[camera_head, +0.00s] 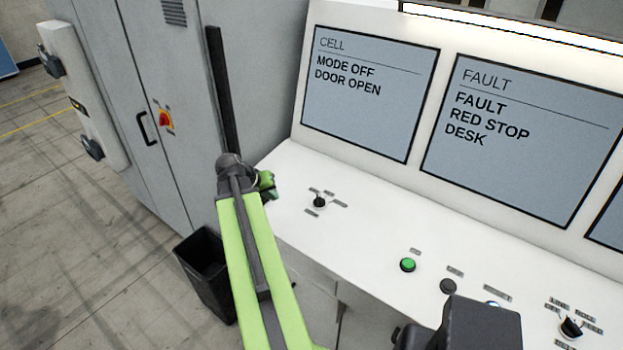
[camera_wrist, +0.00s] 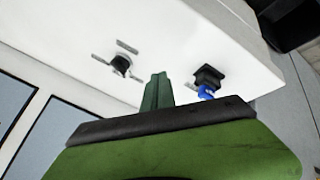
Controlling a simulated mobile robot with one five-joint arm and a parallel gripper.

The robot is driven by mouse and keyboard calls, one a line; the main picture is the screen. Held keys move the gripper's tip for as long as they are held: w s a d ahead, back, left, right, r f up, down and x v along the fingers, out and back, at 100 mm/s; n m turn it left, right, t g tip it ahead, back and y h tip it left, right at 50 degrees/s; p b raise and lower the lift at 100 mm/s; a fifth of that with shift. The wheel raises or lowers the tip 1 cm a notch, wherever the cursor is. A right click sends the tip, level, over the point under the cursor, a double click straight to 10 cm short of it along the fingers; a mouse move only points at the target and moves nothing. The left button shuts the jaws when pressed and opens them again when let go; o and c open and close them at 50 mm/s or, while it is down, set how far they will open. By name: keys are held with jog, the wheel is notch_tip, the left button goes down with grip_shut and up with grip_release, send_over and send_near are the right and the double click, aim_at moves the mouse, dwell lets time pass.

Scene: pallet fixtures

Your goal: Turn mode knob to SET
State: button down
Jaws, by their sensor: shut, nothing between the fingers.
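A black rotary knob (camera_head: 319,202) with several small labels around it stands on the left part of the white desk (camera_head: 370,240). A similar labelled black knob (camera_head: 571,328) is at the lower right. The label text is too small to read, so I cannot tell which is the mode knob. The left screen (camera_head: 370,90) reads MODE OFF, DOOR OPEN. My gripper (camera_head: 267,185) is shut and empty, to the left of the first knob and apart from it. In the wrist view, my gripper's shut green fingers (camera_wrist: 158,92) point toward the desk beside a labelled black knob (camera_wrist: 120,64).
A black block with a blue part (camera_wrist: 207,80) is close to my fingers. A green button (camera_head: 408,265) and a dark button (camera_head: 448,286) sit farther right. A middle screen (camera_head: 520,140) reads FAULT, RED STOP DESK. A grey cabinet (camera_head: 185,60) and black bin (camera_head: 205,265) are left.

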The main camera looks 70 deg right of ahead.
aim_at(315, 199)
jog(key=s+d+r, duration=0.2)
jog(key=s+d, duration=0.1)
jog(key=s, duration=0.1)
jog(key=shift+m+h, duration=0.3)
jog(key=shift+m, duration=0.1)
jog(key=b+x, duration=0.9)
jog(key=x, duration=0.2)
jog(key=shift+w+a+f, duration=0.1)
jog(key=shift+a+f, duration=0.05)
jog(key=shift+f, duration=0.15)
jog(key=s, duration=0.1)
jog(key=s+d+r+p, duration=0.1)
jog(key=shift+s, duration=0.25)
jog(key=shift+s+d, duration=0.35)
jog(key=shift+s, duration=0.1)
